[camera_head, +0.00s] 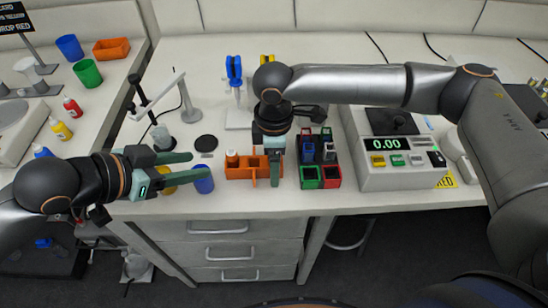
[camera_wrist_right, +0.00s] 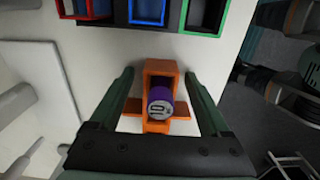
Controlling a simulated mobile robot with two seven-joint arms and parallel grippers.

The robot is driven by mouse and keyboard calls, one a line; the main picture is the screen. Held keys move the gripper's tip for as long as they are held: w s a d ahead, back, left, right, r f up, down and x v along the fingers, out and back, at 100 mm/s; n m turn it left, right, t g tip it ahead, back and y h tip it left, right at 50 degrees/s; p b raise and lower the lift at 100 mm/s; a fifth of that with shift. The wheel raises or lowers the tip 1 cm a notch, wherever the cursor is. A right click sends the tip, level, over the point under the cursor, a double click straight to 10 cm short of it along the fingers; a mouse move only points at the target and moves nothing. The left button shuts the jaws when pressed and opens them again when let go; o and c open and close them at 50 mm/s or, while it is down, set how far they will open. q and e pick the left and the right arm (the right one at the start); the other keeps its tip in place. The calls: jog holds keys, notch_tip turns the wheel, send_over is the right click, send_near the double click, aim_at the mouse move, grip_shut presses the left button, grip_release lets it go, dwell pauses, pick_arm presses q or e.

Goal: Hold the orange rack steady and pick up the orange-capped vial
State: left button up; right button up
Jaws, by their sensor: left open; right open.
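The orange rack (camera_head: 240,172) stands near the front edge of the bench. A small vial with a pale and orange top (camera_head: 232,156) stands at its left end in the head view. My right gripper (camera_head: 276,172) is open over the rack's right part. In the right wrist view its fingers (camera_wrist_right: 160,85) stand on either side of the orange rack (camera_wrist_right: 161,67), and a purple vial with a printed grey top (camera_wrist_right: 160,104) shows in the rack. No orange cap is clear there. My left gripper (camera_head: 193,166) is open and empty, left of the rack.
A blue cup (camera_head: 204,183) and a yellow object (camera_head: 167,189) are by my left fingers. Coloured bins (camera_head: 320,176) stand right of the rack, then a scale (camera_head: 400,176) reading 0.00. A stand (camera_head: 189,110) is behind.

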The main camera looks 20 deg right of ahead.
jog(key=shift+c, duration=0.2)
grip_shut()
dwell(0.3)
dwell(0.6)
pick_arm(q)
jog(key=shift+o, duration=1.1)
jog(key=shift+w, duration=0.15)
jog(key=m+g+y, duration=0.2)
jog(key=g+y, duration=0.2)
jog(key=y, duration=0.1)
send_near(231, 152)
jog(key=x, duration=0.4)
jog(key=shift+s+a+f, duration=0.3)
jog(key=shift+s+f, duration=0.1)
jog(key=shift+w+d+x, duration=0.15)
jog(key=shift+w+x, duration=0.05)
jog(key=shift+x, duration=1.25)
jog(key=shift+w+d+x, duration=0.15)
jog(key=shift+d+x, duration=0.05)
jog(key=shift+x, duration=1.2)
